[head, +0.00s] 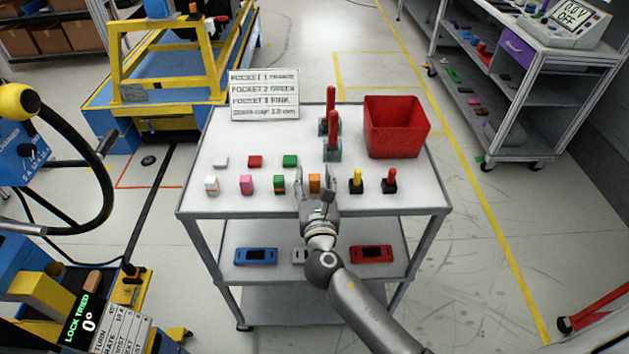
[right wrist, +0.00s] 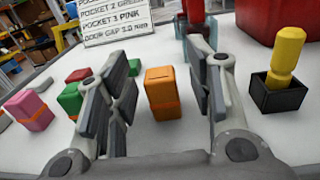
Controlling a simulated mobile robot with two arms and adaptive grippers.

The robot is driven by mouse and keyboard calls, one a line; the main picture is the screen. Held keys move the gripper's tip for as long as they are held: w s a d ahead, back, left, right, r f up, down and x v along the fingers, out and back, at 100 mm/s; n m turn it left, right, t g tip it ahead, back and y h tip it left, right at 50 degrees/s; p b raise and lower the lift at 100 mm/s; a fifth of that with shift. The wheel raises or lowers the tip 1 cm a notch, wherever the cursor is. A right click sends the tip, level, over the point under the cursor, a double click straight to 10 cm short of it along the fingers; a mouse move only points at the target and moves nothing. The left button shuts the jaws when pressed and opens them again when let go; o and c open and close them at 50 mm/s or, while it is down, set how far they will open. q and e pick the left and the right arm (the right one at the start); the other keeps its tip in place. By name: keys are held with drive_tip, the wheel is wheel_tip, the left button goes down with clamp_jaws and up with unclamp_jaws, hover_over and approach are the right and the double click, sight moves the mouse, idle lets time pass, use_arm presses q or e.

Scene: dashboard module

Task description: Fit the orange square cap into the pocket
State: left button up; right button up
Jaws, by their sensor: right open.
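The orange cap (head: 315,183) stands upright on the white top of the cart, in the front row of small parts. My right gripper (head: 316,177) is open, with its fingers to either side of the cap and nothing held. A sign (head: 264,94) at the back left of the cart lists pocket 1 as orange. I cannot make out the pocket itself. My left gripper is not in view.
Close by stand a green block (head: 280,185), a pink block (head: 246,185), a yellow-handled part (head: 356,181) and a red-handled part (head: 389,181). Two red-handled clamps (head: 331,140) and a red bin (head: 396,127) stand behind.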

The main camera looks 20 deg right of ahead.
drive_tip(key=shift+w+d, duration=0.1)
drive_tip(key=shift+w, duration=0.2)
drive_tip(key=c, duration=0.9)
